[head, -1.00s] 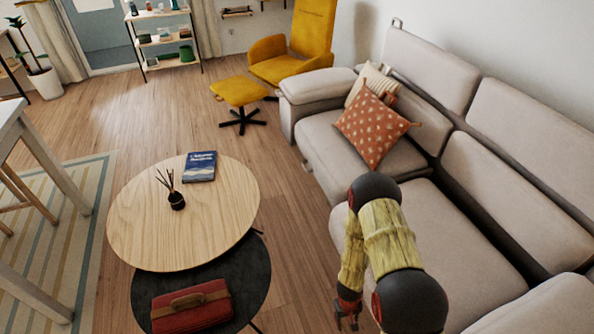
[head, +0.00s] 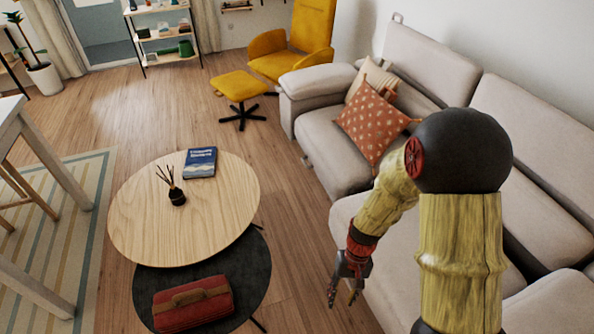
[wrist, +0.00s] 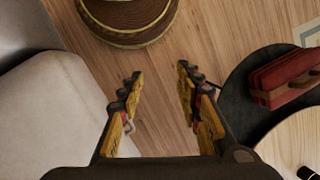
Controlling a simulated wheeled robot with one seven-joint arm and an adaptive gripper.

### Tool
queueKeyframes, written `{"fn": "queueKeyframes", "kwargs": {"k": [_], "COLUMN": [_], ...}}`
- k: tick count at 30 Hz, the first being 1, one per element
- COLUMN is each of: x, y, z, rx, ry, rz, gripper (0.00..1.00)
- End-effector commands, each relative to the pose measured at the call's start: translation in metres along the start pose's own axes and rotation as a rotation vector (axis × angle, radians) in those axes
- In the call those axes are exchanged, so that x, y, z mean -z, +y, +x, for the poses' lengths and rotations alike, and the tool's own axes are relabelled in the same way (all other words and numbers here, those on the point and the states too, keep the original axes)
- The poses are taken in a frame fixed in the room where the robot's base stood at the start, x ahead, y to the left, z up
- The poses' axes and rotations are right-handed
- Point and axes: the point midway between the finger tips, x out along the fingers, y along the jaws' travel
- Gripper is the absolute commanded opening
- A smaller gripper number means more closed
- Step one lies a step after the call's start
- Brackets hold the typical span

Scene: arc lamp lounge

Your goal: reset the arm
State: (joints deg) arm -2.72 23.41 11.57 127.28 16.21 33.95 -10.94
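My gripper (head: 343,292) hangs at the end of my bent arm, between the round tables and the sofa (head: 362,200) in the head view. In the wrist view my gripper (wrist: 158,90) has its two fingers spread apart, with only wood floor (wrist: 160,125) between them. It is open and empty. The fingers touch nothing that I can see.
A light wood round table (head: 140,225) carries a blue book (head: 200,162) and a reed diffuser (head: 177,197). A lower black table (head: 248,268) holds a red bag (head: 192,304). Bare floor (head: 300,225) lies between tables and sofa. A yellow chair (head: 312,25) stands behind.

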Motion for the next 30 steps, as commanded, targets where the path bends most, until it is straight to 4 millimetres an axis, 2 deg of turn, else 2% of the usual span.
{"fn": "queueKeyframes", "kwargs": {"k": [1,3,12,21,30], "x": [-0.006,-0.017,-0.067,-0.118,-0.157], "y": [-0.001,-0.002,0.003,0.011,0.012], "z": [-0.024,-0.050,-0.151,-0.233,-0.307], "rx": [-0.003,-0.012,-0.061,-0.114,-0.141], "ry": [0.020,0.037,0.151,0.333,0.601], "rz": [-0.001,0.000,-0.003,-0.025,-0.053], "gripper": [0.35,0.35,0.35,0.35,0.35]}}
